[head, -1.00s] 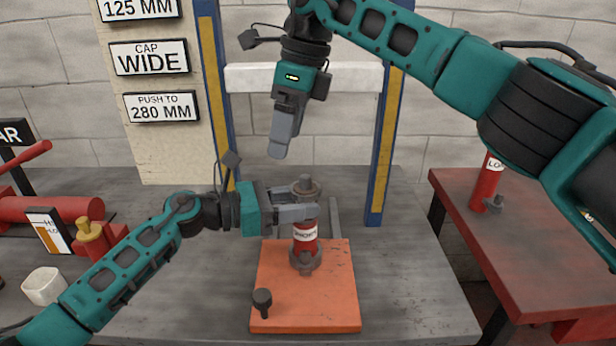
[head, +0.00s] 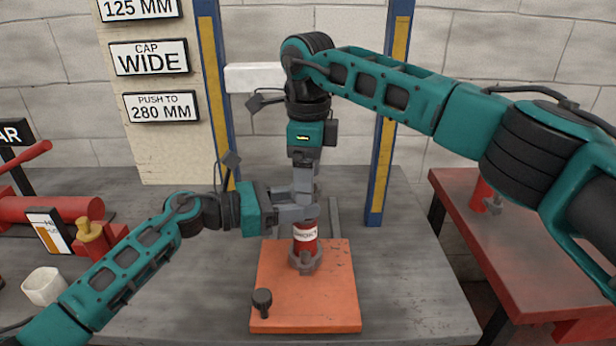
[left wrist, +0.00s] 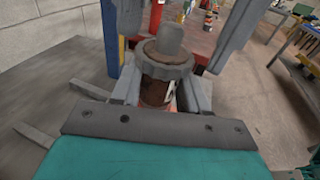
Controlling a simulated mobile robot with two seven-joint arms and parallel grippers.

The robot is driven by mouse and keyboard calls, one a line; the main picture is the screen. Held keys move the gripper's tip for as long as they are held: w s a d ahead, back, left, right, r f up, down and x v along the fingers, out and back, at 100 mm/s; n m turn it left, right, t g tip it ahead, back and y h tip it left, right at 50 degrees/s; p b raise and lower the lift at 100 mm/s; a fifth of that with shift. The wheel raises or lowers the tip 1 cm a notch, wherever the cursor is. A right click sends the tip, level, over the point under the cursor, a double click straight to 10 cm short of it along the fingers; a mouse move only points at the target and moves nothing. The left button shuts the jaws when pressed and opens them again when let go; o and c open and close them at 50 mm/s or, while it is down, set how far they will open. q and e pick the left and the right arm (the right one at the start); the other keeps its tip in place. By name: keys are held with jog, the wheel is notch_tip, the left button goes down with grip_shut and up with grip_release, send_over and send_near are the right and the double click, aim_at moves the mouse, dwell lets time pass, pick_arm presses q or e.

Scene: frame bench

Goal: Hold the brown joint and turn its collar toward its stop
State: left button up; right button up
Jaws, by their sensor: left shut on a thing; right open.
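The brown joint (head: 305,238) stands upright on an orange plate (head: 330,300), a white label on its side and a grey clamp at its foot. My left gripper (head: 298,213) comes in from the left and is shut on the joint's upper body. In the left wrist view, the joint's notched grey collar (left wrist: 163,62) sits just above my left fingers, with a rounded stub on top. My right gripper (head: 304,186) points straight down over the joint, open. Its two fingers show either side of the collar in the left wrist view, apparently apart from it. The stop cannot be made out.
A blue and yellow frame (head: 388,130) stands behind the joint. A dark peg (head: 262,298) rises from the plate's front left corner. Red parts, a brass-coloured piece (head: 92,238) and a white cup (head: 43,286) lie at left. A red table (head: 530,250) stands at right.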

jog(key=shift+f, duration=0.4)
jog(key=shift+c, duration=0.2)
jog(key=c, duration=1)
jog(key=shift+n, duration=0.4)
jog(key=n, duration=0.3)
jog(key=shift+w+n, duration=0.1)
jog(key=shift+n, duration=0.2)
jog(key=shift+w+r+n, duration=0.1)
jog(key=shift+n, duration=2)
jog(key=shift+a, duration=0.1)
